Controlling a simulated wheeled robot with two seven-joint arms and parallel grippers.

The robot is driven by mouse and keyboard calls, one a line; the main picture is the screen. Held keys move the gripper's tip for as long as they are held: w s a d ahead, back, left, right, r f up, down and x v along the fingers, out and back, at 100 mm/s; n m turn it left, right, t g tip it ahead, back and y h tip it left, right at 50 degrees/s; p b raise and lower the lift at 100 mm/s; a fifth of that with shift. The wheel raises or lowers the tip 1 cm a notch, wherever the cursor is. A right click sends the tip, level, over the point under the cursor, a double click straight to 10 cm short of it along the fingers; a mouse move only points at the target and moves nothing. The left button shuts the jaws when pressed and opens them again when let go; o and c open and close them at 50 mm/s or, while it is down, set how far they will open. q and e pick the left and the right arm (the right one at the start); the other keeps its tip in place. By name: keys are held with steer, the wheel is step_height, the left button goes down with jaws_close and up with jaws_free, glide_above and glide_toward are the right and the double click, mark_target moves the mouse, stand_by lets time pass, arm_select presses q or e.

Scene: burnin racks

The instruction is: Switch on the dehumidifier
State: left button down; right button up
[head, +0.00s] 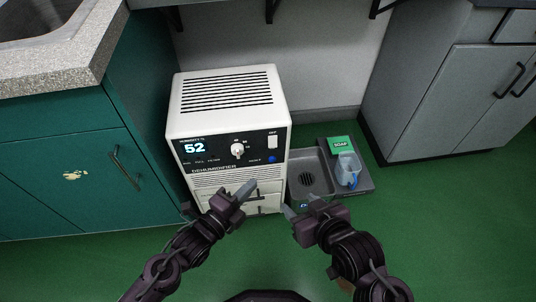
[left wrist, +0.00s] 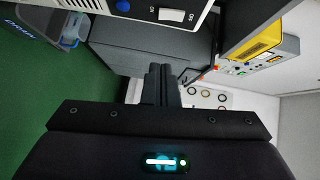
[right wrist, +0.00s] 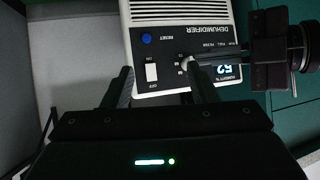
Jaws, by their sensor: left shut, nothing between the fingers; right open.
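The white dehumidifier (head: 222,90) stands on the floor against the wall. Its black front panel has a lit display (head: 194,147) reading 52, a white knob (head: 237,150), a white rocker switch (head: 272,142) and a blue reset button (head: 271,159). The switch also shows in the left wrist view (left wrist: 172,15) and right wrist view (right wrist: 151,74); I cannot tell which way it is tipped. My left gripper (head: 250,186) is shut and empty in front of the lower front. My right gripper (head: 291,210) is open and empty to its right; its fingers flank the switch in the right wrist view.
A grey tray (head: 308,181) with a drain and a clear jug (head: 347,167) stands on the floor right of the dehumidifier. A green cabinet (head: 75,165) is close on the left, a grey cabinet (head: 445,100) on the right. Green floor in front is free.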

arm_select(q)
steer(key=x, duration=0.4)
steer(key=b, duration=0.3)
glide_toward(277, 146)
steer(key=x, duration=0.5)
steer(key=shift+w+d, duration=0.2)
steer(key=shift+w, duration=0.15)
arm_select(e)
step_height(277, 146, up, 26)
steer(key=w+d+t+y, duration=0.1)
steer(key=t+y, duration=0.4)
steer(key=t, duration=0.8)
steer(key=shift+w+t, duration=0.3)
steer(key=shift+w, duration=0.6)
